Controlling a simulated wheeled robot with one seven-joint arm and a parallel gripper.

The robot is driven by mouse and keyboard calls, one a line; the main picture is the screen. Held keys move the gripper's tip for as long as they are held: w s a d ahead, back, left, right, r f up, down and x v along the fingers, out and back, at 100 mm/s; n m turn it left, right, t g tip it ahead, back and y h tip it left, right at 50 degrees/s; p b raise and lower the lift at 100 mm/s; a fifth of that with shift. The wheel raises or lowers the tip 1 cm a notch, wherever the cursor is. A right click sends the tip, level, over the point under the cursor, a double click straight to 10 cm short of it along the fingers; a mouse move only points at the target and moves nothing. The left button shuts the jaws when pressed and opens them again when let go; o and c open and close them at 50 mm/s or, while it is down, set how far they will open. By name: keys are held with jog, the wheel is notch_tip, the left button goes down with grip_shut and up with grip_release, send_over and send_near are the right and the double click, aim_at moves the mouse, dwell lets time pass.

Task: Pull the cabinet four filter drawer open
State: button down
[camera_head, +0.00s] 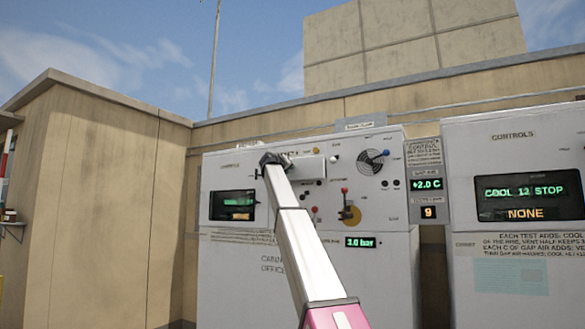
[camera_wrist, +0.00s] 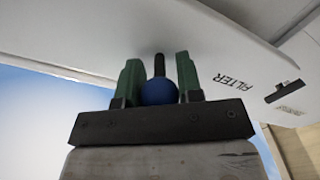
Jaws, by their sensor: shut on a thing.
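A white cabinet (camera_head: 229,262) stands ahead of me; its number is not readable. My gripper (camera_head: 270,160) is at the upper left of its control panel, with my arm covering part of the front. In the wrist view, the green fingers of my gripper (camera_wrist: 159,80) stand on either side of a blue ball knob (camera_wrist: 159,92) with a black stem, and are shut on it. The word FILTER (camera_wrist: 232,80) is printed upside down on the white face beside it. A small black handle (camera_wrist: 283,91) is beyond the word. The drawer's edges cannot be made out.
The panel also carries a round fan dial (camera_head: 373,161), a red-topped lever (camera_head: 345,191) and a green-lit screen (camera_head: 232,205). A second white cabinet (camera_head: 515,135) stands to the right, its screen (camera_head: 527,196) reading COOL 12 STOP. A tan wall (camera_head: 95,190) is at left.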

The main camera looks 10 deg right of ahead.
jog(key=v, duration=1.3)
jog(key=shift+s+r, duration=0.15)
jog(key=shift+s, duration=0.2)
jog(key=shift+a, duration=0.15)
jog(key=c, duration=0.8)
grip_release()
jog(key=v, duration=1.1)
jog(key=shift+r, duration=0.1)
